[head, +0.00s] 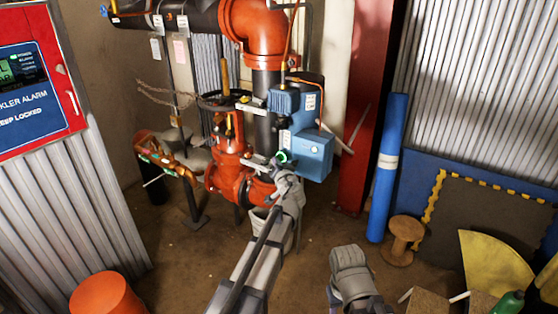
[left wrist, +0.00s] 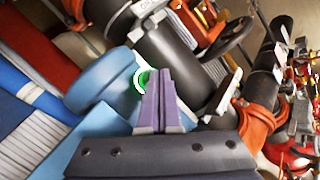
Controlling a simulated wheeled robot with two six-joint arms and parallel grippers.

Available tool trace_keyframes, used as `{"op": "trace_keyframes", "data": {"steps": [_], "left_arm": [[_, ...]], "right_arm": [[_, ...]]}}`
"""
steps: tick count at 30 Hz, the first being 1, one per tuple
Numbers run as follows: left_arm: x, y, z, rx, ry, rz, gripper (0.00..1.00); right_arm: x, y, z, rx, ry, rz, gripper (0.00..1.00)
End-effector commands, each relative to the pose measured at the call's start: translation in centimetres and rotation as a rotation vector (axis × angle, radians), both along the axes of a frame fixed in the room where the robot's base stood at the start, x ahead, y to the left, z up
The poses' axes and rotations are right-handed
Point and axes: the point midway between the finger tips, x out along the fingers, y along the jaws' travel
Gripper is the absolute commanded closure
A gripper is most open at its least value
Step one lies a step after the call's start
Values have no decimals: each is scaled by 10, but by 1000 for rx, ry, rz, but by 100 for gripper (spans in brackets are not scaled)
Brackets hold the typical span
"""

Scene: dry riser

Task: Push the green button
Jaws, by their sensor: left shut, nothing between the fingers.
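The green button (head: 284,156) is on the left side of a blue actuator box (head: 313,150) mounted on the red valve. In the left wrist view, the button (left wrist: 143,80) shows as a green disc with a pale ring, partly hidden behind the fingertips. My left gripper (head: 277,163) is shut and empty, its tips right at the button in the head view. In the left wrist view, the shut fingers (left wrist: 161,78) overlap the button's right edge. I cannot tell whether they touch it. My right gripper (head: 349,262) is low in the head view, its fingers not clear.
Red pipework and a dark handwheel (head: 222,100) stand left of the blue box. A red column (head: 364,110) and a blue roll (head: 388,165) stand to the right. A wooden spool (head: 403,238) and an orange bucket (head: 105,295) are on the floor. A sprinkler alarm cabinet (head: 40,85) is at left.

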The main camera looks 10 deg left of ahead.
Motion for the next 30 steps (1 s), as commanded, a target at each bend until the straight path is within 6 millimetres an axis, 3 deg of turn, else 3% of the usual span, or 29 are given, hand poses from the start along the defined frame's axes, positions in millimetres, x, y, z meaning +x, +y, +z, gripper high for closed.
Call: {"op": "trace_keyframes", "data": {"steps": [5,22,30], "left_arm": [[-5,2,0,0,0,0,100],[-54,19,0,0,0,1,100],[-57,21,0,0,0,0,100]], "right_arm": [[0,0,0,0,0,0,50],[0,0,0,0,0,0,50],[0,0,0,0,0,0,50]]}}
